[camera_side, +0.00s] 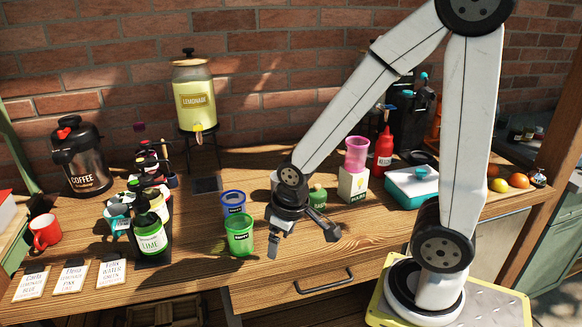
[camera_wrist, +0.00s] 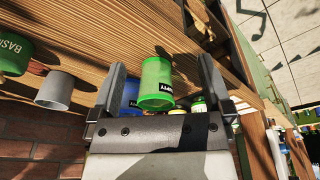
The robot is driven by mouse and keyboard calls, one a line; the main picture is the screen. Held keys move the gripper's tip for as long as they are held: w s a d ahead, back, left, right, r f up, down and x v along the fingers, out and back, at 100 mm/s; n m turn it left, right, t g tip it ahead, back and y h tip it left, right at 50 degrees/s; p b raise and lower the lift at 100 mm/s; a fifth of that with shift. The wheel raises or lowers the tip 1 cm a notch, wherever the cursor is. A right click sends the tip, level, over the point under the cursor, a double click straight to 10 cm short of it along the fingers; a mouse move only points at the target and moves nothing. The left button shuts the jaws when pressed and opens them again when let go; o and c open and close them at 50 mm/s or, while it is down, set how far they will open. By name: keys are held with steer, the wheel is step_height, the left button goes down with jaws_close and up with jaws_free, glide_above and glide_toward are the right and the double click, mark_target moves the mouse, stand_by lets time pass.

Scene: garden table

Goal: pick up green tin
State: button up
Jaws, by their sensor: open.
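The green tin (camera_side: 239,236) is a bright green open cup with a dark label. It stands near the table's front edge, just left of my gripper in the side view. My gripper (camera_side: 302,242) is open and low over the table, with nothing held. In the wrist view the green tin (camera_wrist: 157,84) shows between the two spread fingers of my gripper (camera_wrist: 162,70), beyond the fingertips and apart from them. A blue tin (camera_side: 233,203) stands just behind the green one; in the wrist view it is partly hidden.
A lime bottle (camera_side: 150,236) and other bottles stand left of the tins. Wood right of the green tin is bare.

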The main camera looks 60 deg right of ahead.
mark_target(312, 199)
steer(key=d+f+n+g+h, duration=0.1)
steer(key=d+n, duration=0.1)
steer(key=d, duration=0.1)
steer(key=d+f+n+g+h, duration=0.2)
steer(key=d, duration=0.1)
steer(key=d+f+n+g+h, duration=0.1)
steer(key=d+n+g+h, duration=0.1)
steer(key=d+n, duration=0.1)
steer(key=shift+f, duration=0.15)
steer(key=w+d+n+h, duration=0.1)
steer(key=d+n+h, duration=0.1)
steer(key=d, duration=0.1)
steer(key=w+d+n+h, duration=0.2)
steer(key=d, duration=0.1)
steer(key=w+d+n+g+h, duration=0.1)
steer(key=d+n+h, duration=0.1)
steer(key=h, duration=0.1)
steer(key=shift+w+d+f+n, duration=0.15)
steer(key=shift+d+f+n, duration=0.15)
steer(key=shift+d+f, duration=0.1)
steer(key=shift+w+d+r+n+h, duration=0.1)
steer(key=shift+w+d+n+h, duration=0.3)
steer(key=shift+w, duration=0.05)
steer(key=shift+x, duration=3.95)
steer(key=c, duration=1.2)
